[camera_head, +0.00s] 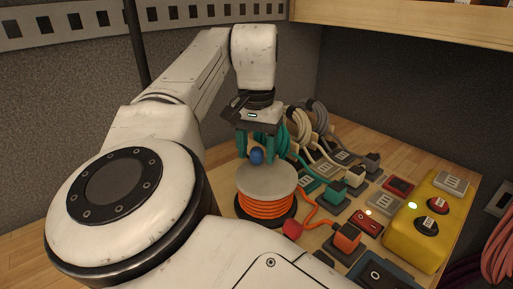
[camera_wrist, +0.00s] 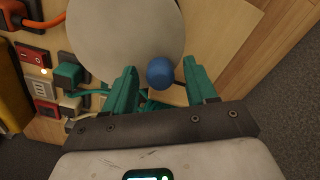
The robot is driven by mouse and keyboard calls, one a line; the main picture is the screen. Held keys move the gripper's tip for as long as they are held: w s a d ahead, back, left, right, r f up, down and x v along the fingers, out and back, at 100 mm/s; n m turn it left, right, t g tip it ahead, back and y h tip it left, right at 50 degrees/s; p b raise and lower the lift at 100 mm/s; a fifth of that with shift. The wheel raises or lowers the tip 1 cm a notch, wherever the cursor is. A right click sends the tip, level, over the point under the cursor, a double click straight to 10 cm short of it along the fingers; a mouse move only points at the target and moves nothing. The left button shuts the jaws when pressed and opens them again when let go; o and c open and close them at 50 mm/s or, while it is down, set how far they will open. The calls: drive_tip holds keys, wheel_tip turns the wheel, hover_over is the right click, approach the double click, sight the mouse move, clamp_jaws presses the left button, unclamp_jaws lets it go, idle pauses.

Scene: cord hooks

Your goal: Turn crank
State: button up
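The crank is a cord reel with a pale round top (camera_head: 268,180) and orange cord (camera_head: 266,208) wound below it. A blue ball knob (camera_head: 257,156) stands at the far edge of the reel top. My gripper (camera_head: 257,153) is above the reel's far side with its teal fingers pointing down. In the wrist view the blue knob (camera_wrist: 160,72) lies between the two spread fingers (camera_wrist: 162,78), closer to the right one, with gaps showing. The pale disc (camera_wrist: 125,30) fills the upper middle there. Whether the fingertips are level with the knob is hard to tell.
Orange cord runs from the reel to an orange plug (camera_head: 347,237). A red ball (camera_head: 292,229) is at the reel's front right. Coiled cords hang on hooks (camera_head: 318,117) behind, with teal and dark plugs to the right. A yellow switch box (camera_head: 430,222) stands at the right.

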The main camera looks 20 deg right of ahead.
drive_tip(key=c, duration=1)
drive_tip(key=shift+d+r+p, duration=0.1)
drive_tip(key=shift+r+p, duration=0.05)
drive_tip(key=shift+p, duration=0.3)
